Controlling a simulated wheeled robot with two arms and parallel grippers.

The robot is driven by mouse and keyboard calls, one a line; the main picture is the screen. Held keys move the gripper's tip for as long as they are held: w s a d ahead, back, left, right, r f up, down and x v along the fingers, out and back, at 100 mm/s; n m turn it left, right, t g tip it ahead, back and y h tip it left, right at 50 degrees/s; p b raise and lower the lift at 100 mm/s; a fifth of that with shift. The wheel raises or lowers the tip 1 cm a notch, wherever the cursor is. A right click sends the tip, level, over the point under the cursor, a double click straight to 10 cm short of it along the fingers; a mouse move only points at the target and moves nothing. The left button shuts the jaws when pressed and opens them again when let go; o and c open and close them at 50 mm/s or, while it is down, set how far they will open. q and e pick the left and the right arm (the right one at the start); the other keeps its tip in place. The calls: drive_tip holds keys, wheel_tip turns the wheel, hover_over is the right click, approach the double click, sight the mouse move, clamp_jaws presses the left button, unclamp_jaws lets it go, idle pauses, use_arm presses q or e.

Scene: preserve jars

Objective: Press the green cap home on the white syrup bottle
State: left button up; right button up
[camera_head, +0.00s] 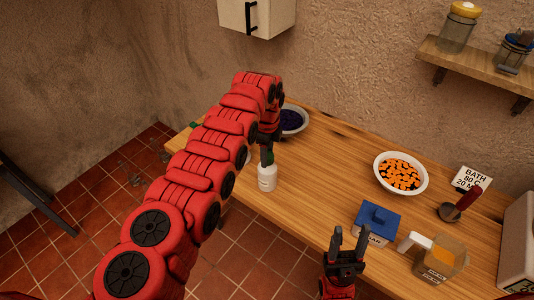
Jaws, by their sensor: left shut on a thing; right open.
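The white syrup bottle (267,180) stands upright near the front edge of the wooden table, left of the middle. My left gripper (266,155) points down directly over the bottle's neck. It is shut on the green cap (270,159), which shows only as a small dark green patch between its fingers. I cannot tell whether the cap sits on the neck or just above it. My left arm hides part of the table to the left. My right gripper (348,246) is open and empty, in front of the blue-lidded box.
A bowl of dark fruit (292,121) is behind the bottle. A bowl of orange pieces (401,173), the blue-lidded box (377,221), a jug of amber liquid (440,258) and a sign (472,180) stand to the right. The table (318,185) between bottle and orange bowl is clear.

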use_arm(q)
drive_tip(key=shift+s, duration=0.1)
drive_tip(key=o, duration=0.8)
drive_tip(key=shift+f, duration=0.1)
drive_tip(key=o, duration=0.4)
drive_tip(key=shift+r+b, duration=0.35)
drive_tip(key=shift+r, duration=0.2)
wheel_tip(320, 180, up, 8)
drive_tip(key=shift+d+f+b, duration=0.15)
drive_tip(key=shift+f+b, duration=0.05)
drive_tip(key=shift+b, duration=0.8)
wheel_tip(320, 180, up, 9)
drive_tip(key=p, duration=0.8)
